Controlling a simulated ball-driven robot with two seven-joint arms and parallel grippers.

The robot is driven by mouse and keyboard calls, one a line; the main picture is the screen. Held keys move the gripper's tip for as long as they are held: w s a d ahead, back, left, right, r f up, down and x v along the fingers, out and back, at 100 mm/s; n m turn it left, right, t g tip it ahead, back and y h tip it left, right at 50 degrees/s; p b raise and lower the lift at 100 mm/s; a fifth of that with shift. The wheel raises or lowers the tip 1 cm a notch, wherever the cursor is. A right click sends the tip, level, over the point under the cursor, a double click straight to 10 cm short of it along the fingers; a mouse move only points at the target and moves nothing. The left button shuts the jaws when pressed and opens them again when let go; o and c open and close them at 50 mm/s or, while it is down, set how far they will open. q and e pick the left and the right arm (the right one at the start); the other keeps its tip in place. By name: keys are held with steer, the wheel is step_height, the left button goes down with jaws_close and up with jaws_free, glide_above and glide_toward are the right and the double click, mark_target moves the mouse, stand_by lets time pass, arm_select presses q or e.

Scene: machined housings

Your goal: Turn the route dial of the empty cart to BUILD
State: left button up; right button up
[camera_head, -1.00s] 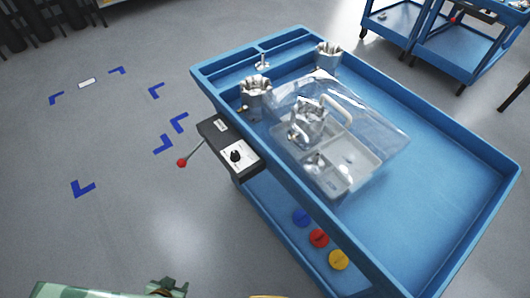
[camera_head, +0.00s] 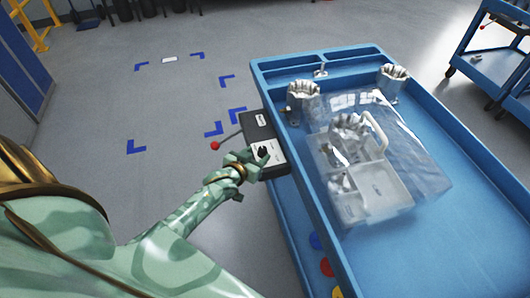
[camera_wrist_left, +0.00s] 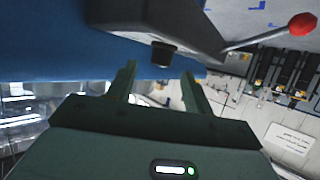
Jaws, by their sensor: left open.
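The blue cart (camera_head: 480,221) stands at the right in the head view, with a dark control box (camera_head: 259,126) on its near left side. The box's pale plate carries the black route dial (camera_head: 263,152); its setting is too small to read. In the left wrist view the dial knob (camera_wrist_left: 163,54) sticks out from the box just ahead of my fingers. My left gripper (camera_head: 257,164) is at the dial plate in the head view. In the wrist view its two fingers (camera_wrist_left: 160,84) are apart with nothing between them, and the knob lies just beyond the gap. My right gripper is out of view.
A lever with a red ball (camera_head: 215,146) sticks out from the box. The cart carries a grey tray (camera_head: 350,208) with metal parts under a clear cover, and two metal cups. Coloured discs (camera_head: 326,267) sit below. Another blue cart (camera_head: 487,61) stands far right. Open floor lies left.

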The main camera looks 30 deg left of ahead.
mark_target(262, 150)
arm_select(q)
steer(key=b+x, duration=0.1)
steer(key=x, duration=0.3)
steer(key=shift+w+a+f+b, duration=0.1)
steer(key=shift+w+f+b, duration=0.1)
steer(key=shift+f+b, duration=0.1)
steer(key=shift+w, duration=0.4)
steer(key=shift+c, duration=0.3)
steer(key=c, duration=0.9)
